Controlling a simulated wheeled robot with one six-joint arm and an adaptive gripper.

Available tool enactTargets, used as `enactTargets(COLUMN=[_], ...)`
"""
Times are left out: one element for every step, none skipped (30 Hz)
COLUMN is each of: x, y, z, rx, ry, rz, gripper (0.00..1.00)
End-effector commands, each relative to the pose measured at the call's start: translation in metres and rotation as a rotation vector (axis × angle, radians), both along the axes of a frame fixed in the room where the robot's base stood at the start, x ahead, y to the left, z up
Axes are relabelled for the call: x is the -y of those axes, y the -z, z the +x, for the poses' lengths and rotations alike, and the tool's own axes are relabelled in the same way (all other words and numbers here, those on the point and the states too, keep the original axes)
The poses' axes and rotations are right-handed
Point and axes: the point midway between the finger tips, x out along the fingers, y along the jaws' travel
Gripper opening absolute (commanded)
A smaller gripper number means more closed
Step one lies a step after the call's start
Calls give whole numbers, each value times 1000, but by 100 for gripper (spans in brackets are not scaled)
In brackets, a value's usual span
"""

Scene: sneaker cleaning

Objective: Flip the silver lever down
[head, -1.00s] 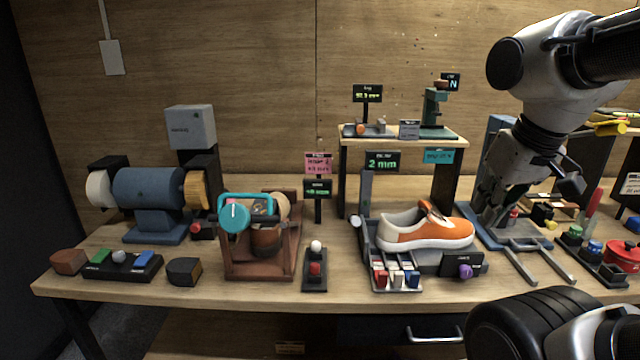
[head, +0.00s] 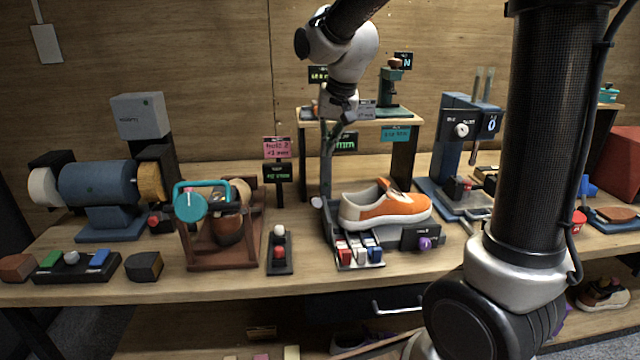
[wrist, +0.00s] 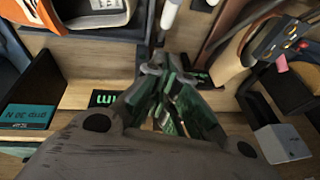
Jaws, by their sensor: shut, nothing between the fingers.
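An orange and white sneaker (head: 385,210) lies on the stand, to the right of the bar.
A small raised shelf (head: 365,116) with gauges stands behind my gripper. A blue press (head: 462,150) with a hanging handle is at the right.

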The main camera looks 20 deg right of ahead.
Motion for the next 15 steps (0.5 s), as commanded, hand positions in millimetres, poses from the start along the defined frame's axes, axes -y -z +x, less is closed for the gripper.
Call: enactTargets(x=[0, -1, -1, -2, -2, -3, -4, -4, -5, -5, -6, -7, -9, -11, -12], y=[10, 16, 24, 31, 37, 45, 52, 58, 66, 71, 77, 83, 87, 91, 95], z=[2, 4, 7, 9, 11, 14, 16, 18, 21, 23, 24, 23, 20, 18, 16], rx=[-4, -6, -6, -6, -7, -5, -6, -5, -6, -6, -6, -5, -4, -4, -3], ry=[0, -1, -1, -1, -1, -2, -2, -2, -2, -2, -2, -3, -5, -5, -5], rz=[-1, -2, -2, -2, -2, -2, -3, -2, -2, -2, -2, -2, -2, -2, -3], gripper=[0, 0, 0, 0, 0, 0, 0, 0, 0, 0, 0, 0, 0, 0, 0])
